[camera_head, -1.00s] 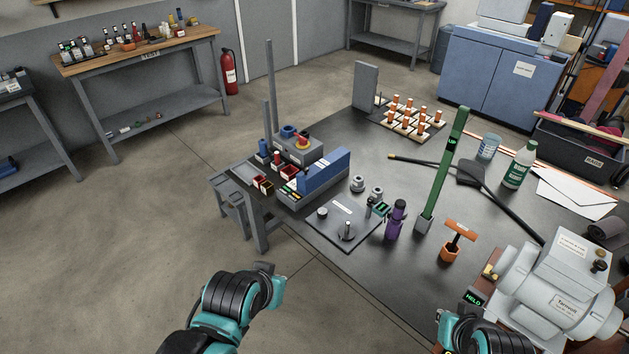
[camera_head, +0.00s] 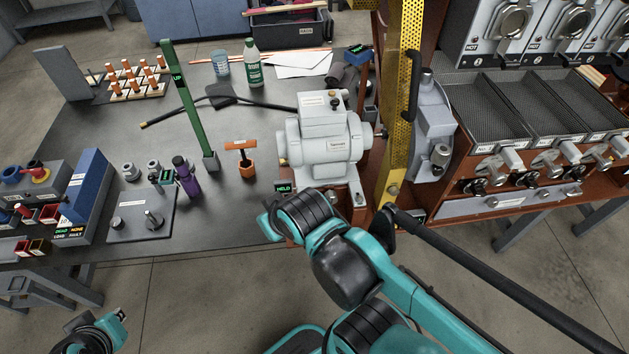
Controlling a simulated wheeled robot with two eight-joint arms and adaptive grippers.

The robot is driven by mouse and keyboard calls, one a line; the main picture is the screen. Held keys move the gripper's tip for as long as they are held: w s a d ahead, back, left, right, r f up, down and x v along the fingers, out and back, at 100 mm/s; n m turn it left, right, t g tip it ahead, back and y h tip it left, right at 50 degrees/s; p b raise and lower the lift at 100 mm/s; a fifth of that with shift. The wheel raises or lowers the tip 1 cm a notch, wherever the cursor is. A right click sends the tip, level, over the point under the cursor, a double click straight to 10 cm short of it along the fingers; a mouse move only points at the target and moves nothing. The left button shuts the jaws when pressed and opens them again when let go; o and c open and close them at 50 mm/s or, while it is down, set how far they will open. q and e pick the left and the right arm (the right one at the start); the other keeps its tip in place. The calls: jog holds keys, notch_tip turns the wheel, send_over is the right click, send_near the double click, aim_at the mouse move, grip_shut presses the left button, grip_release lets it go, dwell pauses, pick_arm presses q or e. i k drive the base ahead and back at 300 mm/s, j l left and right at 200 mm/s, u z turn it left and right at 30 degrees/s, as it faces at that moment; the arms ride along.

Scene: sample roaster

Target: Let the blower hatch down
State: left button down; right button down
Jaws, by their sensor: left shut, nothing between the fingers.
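A yellow perforated panel (camera_head: 402,110) with a black handle (camera_head: 412,88) stands upright beside the grey blower (camera_head: 325,145); it looks like the raised hatch. Its foot meets a pivot near a long black bar (camera_head: 500,275) that slopes down to the lower right. A small display (camera_head: 283,188) at the blower's left reads HELD. My left gripper (camera_head: 80,322) is shut and empty at the bottom left, below the table edge and far from the panel. My right arm reaches across the lower middle, its end (camera_head: 267,224) just in front of the blower's base; its fingers are hidden.
The dark table (camera_head: 230,205) bears a green post (camera_head: 190,110) marked UP, an orange-handled tool (camera_head: 241,158), a purple bottle (camera_head: 187,178) and a flat plate (camera_head: 138,222). The roaster (camera_head: 500,110) with mesh trays fills the right. Floor is open in front of the table.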

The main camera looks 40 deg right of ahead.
aim_at(427, 171)
jog(key=z, duration=2.35)
